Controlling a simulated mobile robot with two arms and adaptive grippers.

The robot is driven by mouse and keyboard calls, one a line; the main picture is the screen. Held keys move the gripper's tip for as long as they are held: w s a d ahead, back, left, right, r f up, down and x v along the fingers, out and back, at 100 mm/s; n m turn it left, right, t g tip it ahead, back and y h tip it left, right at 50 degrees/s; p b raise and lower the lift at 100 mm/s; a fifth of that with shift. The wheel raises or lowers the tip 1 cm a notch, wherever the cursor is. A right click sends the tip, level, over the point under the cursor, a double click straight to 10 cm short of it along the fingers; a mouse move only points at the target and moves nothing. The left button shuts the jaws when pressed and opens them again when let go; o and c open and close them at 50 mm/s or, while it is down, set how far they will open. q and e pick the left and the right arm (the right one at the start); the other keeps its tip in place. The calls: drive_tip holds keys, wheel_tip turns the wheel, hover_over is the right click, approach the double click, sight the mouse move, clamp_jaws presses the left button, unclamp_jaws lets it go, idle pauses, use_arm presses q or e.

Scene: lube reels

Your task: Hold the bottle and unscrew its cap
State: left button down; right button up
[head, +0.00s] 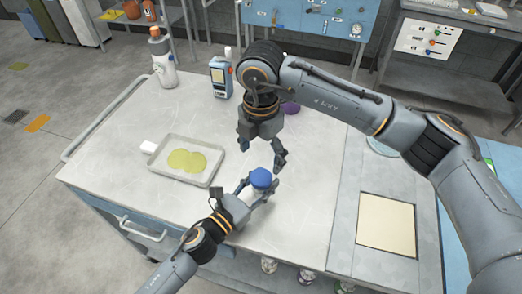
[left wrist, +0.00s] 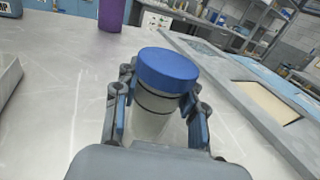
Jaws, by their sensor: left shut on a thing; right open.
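A bottle with a blue cap (head: 261,178) stands upright on the pale worktop in the head view, right of the tray. In the left wrist view its blue cap (left wrist: 168,68) sits on top of the pale body (left wrist: 150,115). My left gripper (head: 255,192) is shut around the body below the cap, with a finger on each side in the left wrist view. My right gripper (head: 264,155) is open and empty, pointing down just above and behind the cap, apart from it. The lower part of the bottle is partly hidden by my left gripper.
A metal tray (head: 160,169) with yellow-green patches lies left of the bottle. A white spray bottle (head: 163,64), a blue bottle (head: 221,78) and a purple item (head: 291,107) stand at the back. A beige panel (head: 386,224) lies at right. The front worktop is mostly clear.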

sight(261, 176)
wheel_tip(261, 176, down, 7)
drive_tip(key=shift+f, duration=0.15)
idle(0.4)
